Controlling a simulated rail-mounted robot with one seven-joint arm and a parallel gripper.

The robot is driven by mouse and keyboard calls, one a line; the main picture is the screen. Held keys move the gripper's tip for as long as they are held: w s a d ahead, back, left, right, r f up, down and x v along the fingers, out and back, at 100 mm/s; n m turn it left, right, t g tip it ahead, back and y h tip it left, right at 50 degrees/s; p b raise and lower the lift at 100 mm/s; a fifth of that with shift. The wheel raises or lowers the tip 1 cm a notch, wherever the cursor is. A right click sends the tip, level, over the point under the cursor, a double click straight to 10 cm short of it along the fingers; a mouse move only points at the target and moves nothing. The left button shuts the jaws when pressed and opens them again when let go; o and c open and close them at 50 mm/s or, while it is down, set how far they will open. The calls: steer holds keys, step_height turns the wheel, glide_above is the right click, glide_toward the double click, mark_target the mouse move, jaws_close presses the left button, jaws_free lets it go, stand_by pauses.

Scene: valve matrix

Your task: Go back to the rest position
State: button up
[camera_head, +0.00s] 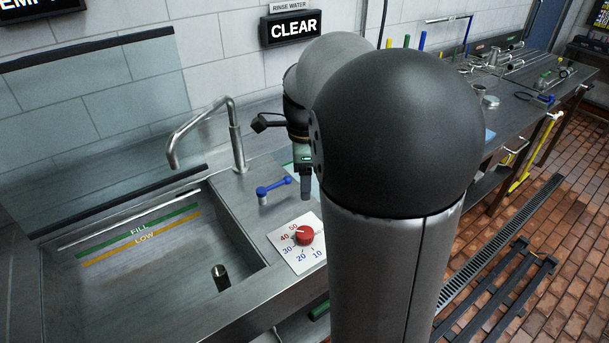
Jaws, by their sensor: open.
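My gripper (306,188) points down over the steel counter, just right of the blue lever handle (272,187). A finger shows below its dark body, apart from the lever as far as I can see. The jaws are open, and nothing shows between them. My own large arm link hides the right side of the gripper and the counter behind it. The red knob (304,235) sits on a white dial plate (295,252) with numbers, in front of and below the gripper.
A steel sink (150,290) with FILL and LOW lines is at left, with a bent tap (236,140) behind it. A CLEAR sign (292,29) hangs on the wall. A workbench (520,75) with tools and pipes runs back right. A black floor rack (500,290) stands at right.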

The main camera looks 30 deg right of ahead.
stand_by(0.4)
steer(key=s+a+f+n, duration=0.3)
steer(key=s+a+n, duration=0.3)
steer(key=s+n, duration=0.3)
steer(key=s+a+f+n, duration=0.3)
steer(key=s+a+n, duration=0.3)
steer(key=n, duration=0.8)
steer(key=s, duration=0.2)
steer(key=shift+s+a+t, duration=0.2)
steer(key=shift+s+t, duration=0.2)
